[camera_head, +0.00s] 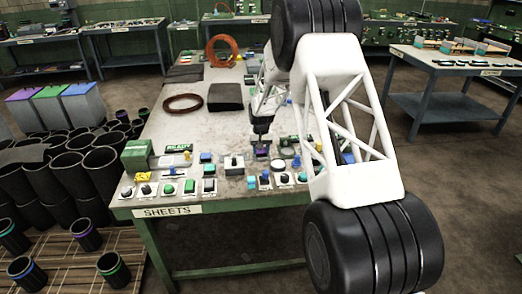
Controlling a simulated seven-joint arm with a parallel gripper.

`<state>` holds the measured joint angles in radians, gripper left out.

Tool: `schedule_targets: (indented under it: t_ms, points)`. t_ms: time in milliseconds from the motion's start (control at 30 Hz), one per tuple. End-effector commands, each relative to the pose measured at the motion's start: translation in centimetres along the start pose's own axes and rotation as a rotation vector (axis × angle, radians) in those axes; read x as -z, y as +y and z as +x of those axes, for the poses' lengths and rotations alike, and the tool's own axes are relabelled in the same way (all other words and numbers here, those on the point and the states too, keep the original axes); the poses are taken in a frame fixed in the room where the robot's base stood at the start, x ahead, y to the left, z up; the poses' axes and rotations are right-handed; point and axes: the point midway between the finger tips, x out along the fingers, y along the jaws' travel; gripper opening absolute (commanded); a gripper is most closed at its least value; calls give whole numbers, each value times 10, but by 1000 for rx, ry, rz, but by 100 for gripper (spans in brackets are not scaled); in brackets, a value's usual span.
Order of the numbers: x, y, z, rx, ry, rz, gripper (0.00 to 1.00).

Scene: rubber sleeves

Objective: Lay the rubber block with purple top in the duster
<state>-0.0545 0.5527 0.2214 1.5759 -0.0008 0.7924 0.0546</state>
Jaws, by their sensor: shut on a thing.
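My gripper (261,143) is small and dark at the end of my white arm, low over the front middle of the table. It is shut on a small dark block with a purple top (262,153), among the other small blocks. The fingers partly hide the block, and I cannot tell whether it touches the table. Three grey bins with purple (20,94), green (48,91) and blue (77,89) lids stand on the floor left of the table.
Several coloured blocks and buttons line the front of the table (165,127) marked "SHEETS". Black sleeves (100,162) crowd the left floor. My arm hides the table's right side.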

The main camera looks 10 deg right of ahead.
Motion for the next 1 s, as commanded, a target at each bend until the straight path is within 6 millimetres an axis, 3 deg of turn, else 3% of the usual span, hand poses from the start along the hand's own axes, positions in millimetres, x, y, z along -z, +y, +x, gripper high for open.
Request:
schedule_targets:
  t_ms: [1000]
  points:
    - [-1,0,21,0,-4,0,23]
